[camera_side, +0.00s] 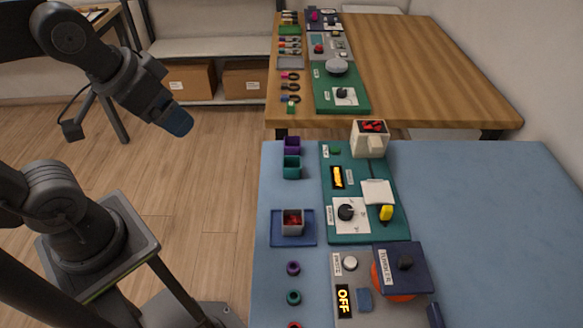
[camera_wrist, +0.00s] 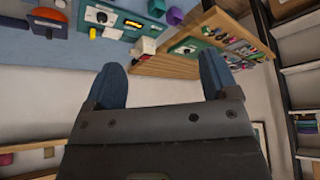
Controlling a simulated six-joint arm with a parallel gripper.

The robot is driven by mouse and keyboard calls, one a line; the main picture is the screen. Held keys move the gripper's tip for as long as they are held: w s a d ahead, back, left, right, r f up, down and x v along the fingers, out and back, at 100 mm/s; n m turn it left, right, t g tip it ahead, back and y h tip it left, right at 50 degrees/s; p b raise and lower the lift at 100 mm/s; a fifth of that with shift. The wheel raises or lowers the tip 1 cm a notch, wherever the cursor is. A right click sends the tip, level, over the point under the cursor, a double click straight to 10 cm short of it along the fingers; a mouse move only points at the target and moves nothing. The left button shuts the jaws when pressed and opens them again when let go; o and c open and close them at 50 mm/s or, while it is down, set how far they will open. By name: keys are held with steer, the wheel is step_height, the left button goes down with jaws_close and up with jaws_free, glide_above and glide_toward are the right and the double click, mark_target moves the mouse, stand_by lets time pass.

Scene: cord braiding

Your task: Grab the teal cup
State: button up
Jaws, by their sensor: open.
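The teal cup (camera_side: 292,167) is a small square cup near the left edge of the blue table, just in front of a purple cup (camera_side: 291,145). In the wrist view the teal cup (camera_wrist: 157,8) is at the top edge, partly cut off, beside the purple cup (camera_wrist: 175,16). My gripper (camera_side: 177,122) is in the air over the floor, left of the table and well apart from the cup. In the wrist view its two blue fingers (camera_wrist: 162,80) are spread wide with nothing between them.
A green board (camera_side: 365,228) with a dial lies right of the cups, with a white bin (camera_side: 370,139) of red pieces behind. A blue tray (camera_side: 276,239) with a small box and several rings are nearer. The blue table's right side is clear. A wooden table (camera_side: 430,80) stands behind.

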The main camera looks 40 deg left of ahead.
steer(key=n+g+y, duration=0.2)
steer(key=n+y, duration=0.1)
steer(key=n, duration=0.6)
glide_above(292, 163)
steer(key=s+d, duration=0.3)
steer(key=s, duration=0.1)
steer(key=f, duration=2.3)
steer(key=shift+w+a+f, duration=0.15)
steer(key=shift+w+f, duration=0.05)
steer(key=shift+f, duration=0.15)
steer(key=shift+w+x, duration=0.2)
steer(key=shift+x, duration=2.55)
steer(key=shift+r, duration=0.1)
steer(key=c, duration=1)
